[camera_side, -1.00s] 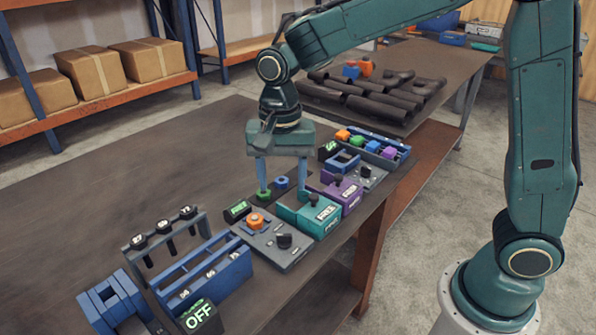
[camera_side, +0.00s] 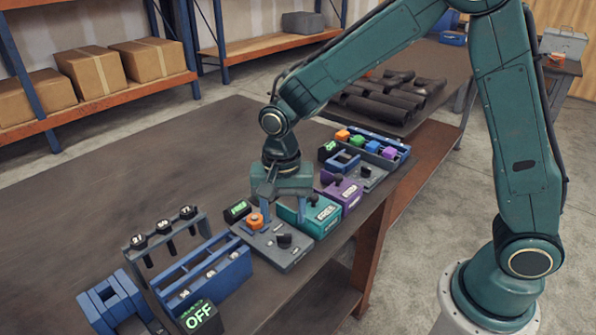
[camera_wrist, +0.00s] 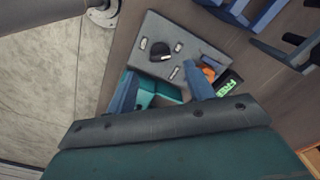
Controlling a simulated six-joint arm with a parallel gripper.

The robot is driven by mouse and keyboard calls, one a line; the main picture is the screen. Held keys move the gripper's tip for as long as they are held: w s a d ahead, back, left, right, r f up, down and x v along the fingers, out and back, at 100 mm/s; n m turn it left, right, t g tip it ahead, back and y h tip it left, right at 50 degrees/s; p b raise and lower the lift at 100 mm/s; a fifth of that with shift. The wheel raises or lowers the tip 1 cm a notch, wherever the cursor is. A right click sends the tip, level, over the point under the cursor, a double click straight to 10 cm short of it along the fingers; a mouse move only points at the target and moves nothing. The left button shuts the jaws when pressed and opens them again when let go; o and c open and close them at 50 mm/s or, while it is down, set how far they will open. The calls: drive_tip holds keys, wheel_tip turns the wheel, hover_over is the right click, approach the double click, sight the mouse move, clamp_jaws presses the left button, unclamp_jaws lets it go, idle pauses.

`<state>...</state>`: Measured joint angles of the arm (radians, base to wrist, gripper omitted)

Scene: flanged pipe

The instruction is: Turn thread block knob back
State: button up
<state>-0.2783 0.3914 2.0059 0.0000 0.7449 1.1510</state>
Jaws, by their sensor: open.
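A grey plate (camera_side: 272,250) carries a black knob (camera_side: 284,240) and an orange piece (camera_side: 256,221). In the wrist view the black knob (camera_wrist: 161,51) shows a white mark, and the orange piece (camera_wrist: 208,72) is partly hidden. Just right of the plate is a teal block (camera_side: 322,219) with a black knob (camera_side: 313,200) on top. No readable label tells me which is the thread block. My gripper (camera_side: 283,217) is open and empty, low beside the orange piece and the teal block. In the wrist view its fingers (camera_wrist: 162,92) stand apart beside the plate.
A small green-lit display (camera_side: 237,211) stands beside the orange piece. A purple block (camera_side: 343,193) is beyond the teal one. A blue rack (camera_side: 205,275), a stand with black pieces (camera_side: 163,236) and an OFF display (camera_side: 199,317) are at left.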

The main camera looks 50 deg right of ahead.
sight(284, 235)
drive_tip(key=shift+f, duration=2.7)
drive_tip(key=shift+c, duration=0.4)
drive_tip(key=c, duration=0.9)
drive_tip(key=shift+n, duration=0.4)
drive_tip(key=n, duration=0.9)
drive_tip(key=shift+r, duration=0.1)
